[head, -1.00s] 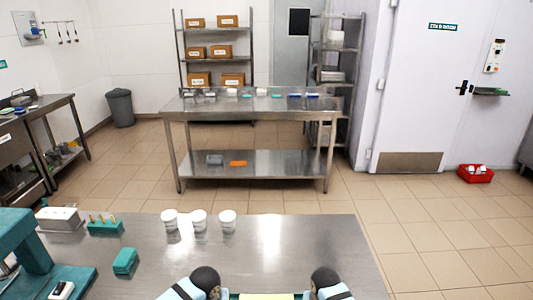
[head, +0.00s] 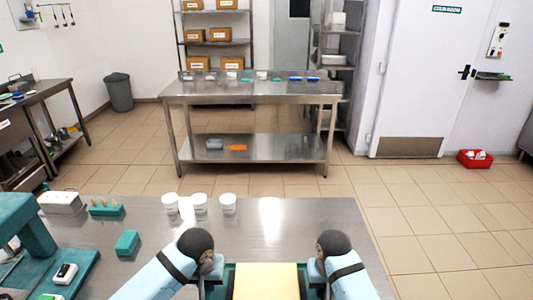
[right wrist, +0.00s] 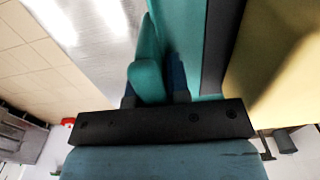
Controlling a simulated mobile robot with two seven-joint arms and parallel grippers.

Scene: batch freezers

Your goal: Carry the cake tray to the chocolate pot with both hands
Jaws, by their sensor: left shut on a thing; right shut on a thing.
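The cake tray (head: 234,268) is teal, with a pale yellow slab of cake (head: 266,283) on it, at the bottom middle of the head view; its near part is cut off by the frame. My left gripper (head: 222,280) is shut on the tray's left side. My right gripper (head: 311,280) is shut on its right side. In the right wrist view, my right gripper (right wrist: 157,88) closes on a teal part at the tray's edge (right wrist: 202,40), beside the yellow cake (right wrist: 275,55). I cannot make out a chocolate pot in these frames.
White cups (head: 199,203) stand on the near steel table (head: 270,220). A teal rack (head: 106,208), a teal block (head: 127,243) and a teal machine (head: 35,240) are to the left. Another steel table (head: 255,92) stands beyond, with open tiled floor (head: 420,210) between and to the right.

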